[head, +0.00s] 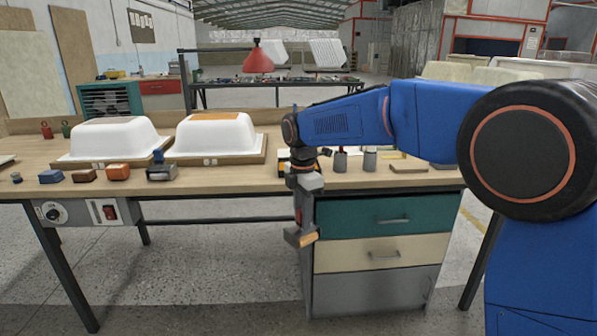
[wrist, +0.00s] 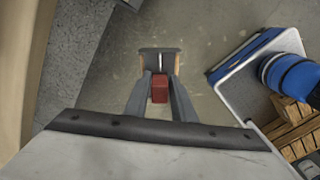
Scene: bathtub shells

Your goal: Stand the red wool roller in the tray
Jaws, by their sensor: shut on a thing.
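My gripper (head: 301,214) hangs in front of the bench, left of the drawer unit and below the bench top. It is shut on a tool with a red handle, which I take to be the red wool roller (wrist: 160,88). The red handle lies between the fingers in the wrist view. A broad grey head with tan ends extends beyond the fingers and also shows below my gripper in the head view (head: 301,237). The tool is clear of the bench. A grey, tray-like holder (head: 162,174) with a blue-handled thing stands at the bench front; I cannot tell whether it is the tray.
Two white tub shells (head: 113,142) sit on the bench (head: 240,180). Blue, brown and orange blocks (head: 118,172) line its front edge. Two grey cups (head: 341,160) stand right of my wrist. The drawer unit (head: 385,215) stands close by. The bench front between holder and wrist looks clear.

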